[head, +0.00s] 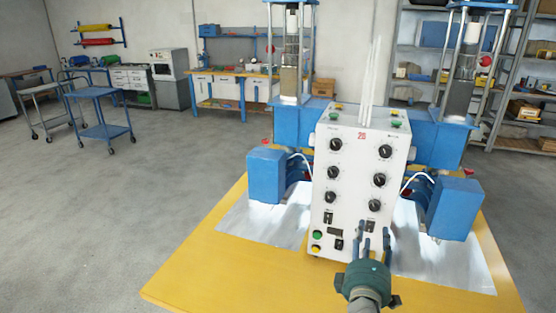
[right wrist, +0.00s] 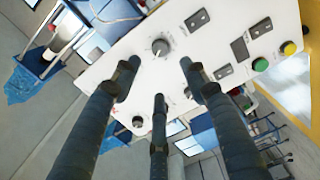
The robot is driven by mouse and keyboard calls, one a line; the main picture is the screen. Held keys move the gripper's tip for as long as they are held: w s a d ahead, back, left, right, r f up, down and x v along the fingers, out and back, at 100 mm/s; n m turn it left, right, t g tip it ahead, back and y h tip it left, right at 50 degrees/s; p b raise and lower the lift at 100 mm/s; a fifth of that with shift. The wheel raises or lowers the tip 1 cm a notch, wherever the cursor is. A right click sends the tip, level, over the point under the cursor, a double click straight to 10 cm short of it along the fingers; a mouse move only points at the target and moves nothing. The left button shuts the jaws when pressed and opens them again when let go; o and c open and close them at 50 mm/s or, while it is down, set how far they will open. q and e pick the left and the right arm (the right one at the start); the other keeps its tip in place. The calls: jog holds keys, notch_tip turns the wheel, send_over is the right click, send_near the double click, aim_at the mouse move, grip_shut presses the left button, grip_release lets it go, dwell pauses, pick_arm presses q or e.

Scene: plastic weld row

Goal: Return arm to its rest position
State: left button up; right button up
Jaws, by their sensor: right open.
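My right gripper (head: 374,238) comes up from the bottom of the head view, in front of the lower part of a white control box (head: 348,185). Its fingers are apart and nothing is between them. In the right wrist view, the three dark fingers of the right gripper (right wrist: 158,92) are spread in front of the white panel (right wrist: 205,62) with its knobs and switches. I cannot tell whether a fingertip touches the panel. My left gripper is not in view.
The box stands on a yellow table (head: 190,277) with metal plates, between blue machine units (head: 265,175) (head: 455,208). Blue press columns rise behind. A blue cart (head: 98,130), workbench (head: 230,102) and shelves (head: 520,120) stand farther back.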

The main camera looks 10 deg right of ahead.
jog(key=s+a+f+m+g+y, duration=0.3)
jog(key=s+f+m+g, duration=0.1)
jog(key=s+f, duration=0.55)
jog(key=s+a+f+m+g+y, duration=0.3)
jog(key=s+a+f+g, duration=0.1)
jog(key=s+f, duration=0.5)
jog(key=s+a+f+m+g+y, duration=0.1)
jog(key=s+a+f+g+y, duration=0.25)
jog(key=s+a, duration=0.75)
jog(key=s+d+f+g, duration=0.1)
jog(key=s+f, duration=0.1)
jog(key=f, duration=1)
jog(key=s+d+f+g, duration=0.1)
jog(key=s+f, duration=0.1)
jog(key=f, duration=0.9)
jog(key=s+d+f+b, duration=0.1)
jog(key=s+d+f, duration=0.2)
jog(key=s+f, duration=1.4)
jog(key=shift+s+f+g, duration=0.25)
jog(key=shift+f+g, duration=0.1)
jog(key=shift+f, duration=0.5)
